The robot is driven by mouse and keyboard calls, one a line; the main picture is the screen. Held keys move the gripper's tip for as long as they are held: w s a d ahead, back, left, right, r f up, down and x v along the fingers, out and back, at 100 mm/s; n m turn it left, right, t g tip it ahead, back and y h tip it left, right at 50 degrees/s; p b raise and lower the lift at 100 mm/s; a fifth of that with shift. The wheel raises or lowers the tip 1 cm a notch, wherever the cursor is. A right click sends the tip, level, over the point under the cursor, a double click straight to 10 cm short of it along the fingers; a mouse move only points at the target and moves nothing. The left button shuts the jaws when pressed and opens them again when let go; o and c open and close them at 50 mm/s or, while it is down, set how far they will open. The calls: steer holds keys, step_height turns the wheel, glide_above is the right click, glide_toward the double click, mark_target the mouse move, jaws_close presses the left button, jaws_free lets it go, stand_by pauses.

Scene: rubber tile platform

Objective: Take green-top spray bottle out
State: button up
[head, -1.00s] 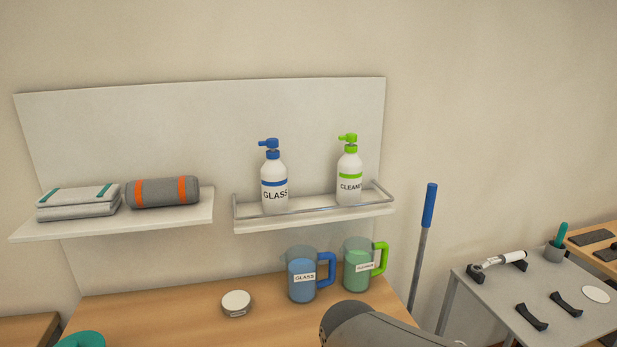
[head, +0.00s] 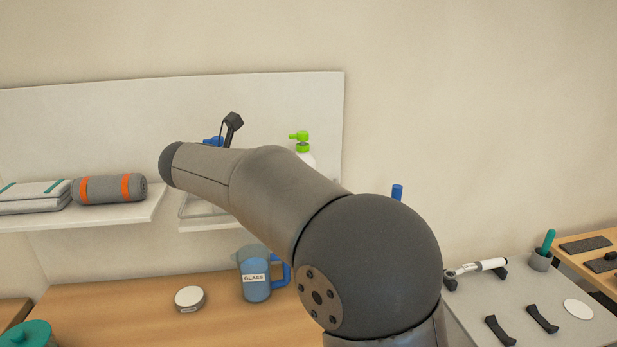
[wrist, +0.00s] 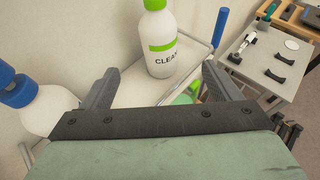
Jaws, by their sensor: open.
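The green-top spray bottle (head: 302,143) stands on the railed shelf (head: 194,212). In the head view my arm hides all but its green nozzle and shoulder. In the wrist view the bottle (wrist: 158,42) is upright, white with a green band and a "CLEAN" label, its top cut off. My gripper (wrist: 158,80) is open, its two fingers pointing toward the bottle, one to each side in the picture; nothing is held. The blue-top bottle (wrist: 38,104) is close on the left of the left finger. In the head view my gripper is mostly hidden behind my arm.
A grey roll with orange bands (head: 110,188) and folded cloths (head: 35,195) lie on the left shelf. A blue jug (head: 255,275) and a round white-topped puck (head: 190,298) stand on the wooden table below. The shelf's rail (wrist: 190,80) runs beside the bottle.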

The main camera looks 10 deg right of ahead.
steer(key=p+x, duration=0.3)
steer(key=x, duration=1.1)
steer(key=shift+w+d, duration=0.2)
steer(key=shift+w, duration=0.15)
steer(key=c, duration=1.5)
